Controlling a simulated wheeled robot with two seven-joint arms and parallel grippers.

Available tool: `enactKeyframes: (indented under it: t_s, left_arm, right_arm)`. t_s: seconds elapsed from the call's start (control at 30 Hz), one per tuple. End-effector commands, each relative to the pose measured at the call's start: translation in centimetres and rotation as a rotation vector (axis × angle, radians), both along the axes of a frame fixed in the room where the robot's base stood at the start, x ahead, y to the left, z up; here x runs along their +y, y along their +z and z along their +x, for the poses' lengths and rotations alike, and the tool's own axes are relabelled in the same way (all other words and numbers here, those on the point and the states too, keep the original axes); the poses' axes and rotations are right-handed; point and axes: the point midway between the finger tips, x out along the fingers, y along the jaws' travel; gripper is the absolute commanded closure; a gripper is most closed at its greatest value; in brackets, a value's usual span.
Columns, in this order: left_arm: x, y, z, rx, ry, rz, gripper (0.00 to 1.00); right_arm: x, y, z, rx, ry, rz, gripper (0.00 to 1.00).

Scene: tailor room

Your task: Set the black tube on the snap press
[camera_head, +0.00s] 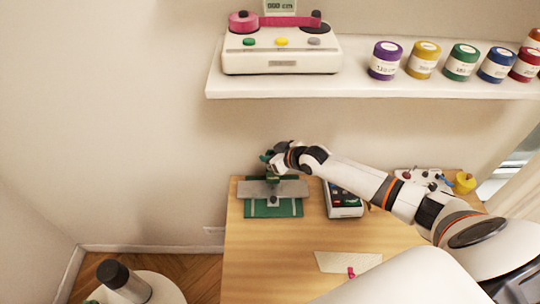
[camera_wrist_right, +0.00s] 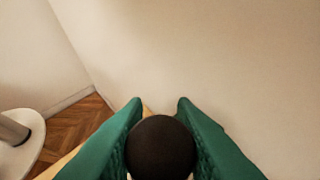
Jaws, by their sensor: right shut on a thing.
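The snap press (camera_head: 258,208) appears to be the green base with a grey plate (camera_head: 290,188) across it, at the left end of the desk in the head view. My right gripper (camera_head: 269,168) is over the press's back part, reaching in from the right. In the right wrist view its green fingers (camera_wrist_right: 160,125) are shut on a dark round-ended thing (camera_wrist_right: 160,148), which I take as the black tube. Only its rounded end shows there, and the head view hides most of it. Whether it touches the press cannot be told. My left gripper is not in view.
A dark-screened device (camera_head: 345,205) stands right of the press under my forearm. A pale perforated sheet (camera_head: 335,262) lies near the front. The shelf (camera_head: 270,90) above carries a white machine (camera_head: 280,60) and several coloured jars. The front left desk top (camera_head: 265,255) is clear.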

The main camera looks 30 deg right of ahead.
Motion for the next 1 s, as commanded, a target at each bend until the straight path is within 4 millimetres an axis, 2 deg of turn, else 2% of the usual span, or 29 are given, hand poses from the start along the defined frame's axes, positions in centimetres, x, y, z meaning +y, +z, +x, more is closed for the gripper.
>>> enactKeyframes:
  t_s: [0.37,0.4,0.43,0.73,1.0]
  left_arm:
    - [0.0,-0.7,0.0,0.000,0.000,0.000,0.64]
    - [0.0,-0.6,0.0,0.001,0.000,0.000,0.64]
    - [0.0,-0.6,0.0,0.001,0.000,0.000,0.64]
    - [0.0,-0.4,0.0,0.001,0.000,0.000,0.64]
    - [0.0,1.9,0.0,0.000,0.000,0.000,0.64]
  right_arm:
    - [0.0,-0.9,0.0,0.000,0.000,0.000,0.98]
    - [0.0,-0.8,0.0,-0.001,0.000,0.000,0.71]
    - [0.0,-0.8,0.0,0.000,0.000,0.000,0.66]
    - [0.0,-0.6,-0.1,0.001,0.000,0.000,0.66]
    - [-0.6,0.8,-1.6,0.002,0.000,-0.001,0.66]
